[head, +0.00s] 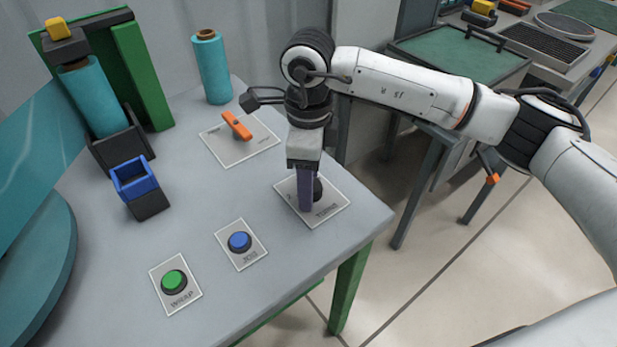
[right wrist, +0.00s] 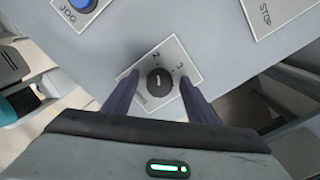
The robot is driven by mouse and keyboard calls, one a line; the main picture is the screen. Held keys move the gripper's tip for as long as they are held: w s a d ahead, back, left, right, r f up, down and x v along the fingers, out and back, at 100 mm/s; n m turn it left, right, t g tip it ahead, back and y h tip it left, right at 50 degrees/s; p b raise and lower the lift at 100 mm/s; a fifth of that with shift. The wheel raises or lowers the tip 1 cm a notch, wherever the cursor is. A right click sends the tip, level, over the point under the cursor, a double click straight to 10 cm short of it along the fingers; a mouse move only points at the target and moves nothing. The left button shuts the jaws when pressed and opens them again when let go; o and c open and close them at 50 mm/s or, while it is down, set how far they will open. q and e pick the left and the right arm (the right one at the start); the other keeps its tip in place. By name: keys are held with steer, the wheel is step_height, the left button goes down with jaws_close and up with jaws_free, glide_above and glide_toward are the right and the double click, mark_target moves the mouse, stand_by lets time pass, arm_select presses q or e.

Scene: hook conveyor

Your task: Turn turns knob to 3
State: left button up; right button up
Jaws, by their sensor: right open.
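The black turns knob (right wrist: 160,83) sits on a white plate (right wrist: 148,104) on the grey table. The figures 2 and 3 show beside it in the right wrist view, and a short pale mark is on its top. I cannot tell exactly which figure the mark points at. My right gripper (right wrist: 158,79) is open, pointing down, with one finger on each side of the knob. In the head view the right gripper (head: 307,200) partly hides the knob (head: 318,189) and its plate (head: 332,212). My left gripper is not in view.
A blue jog button (head: 239,241), a green wrap button (head: 174,281) and an orange-handled switch (head: 237,125) are on the same table. A teal roll (head: 211,68) stands at the back. The table's right edge (head: 378,228) is close to the knob plate.

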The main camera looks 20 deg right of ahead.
steer(key=c, duration=1.1)
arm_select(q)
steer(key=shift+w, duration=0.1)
arm_select(e)
steer(key=shift+o, duration=0.2)
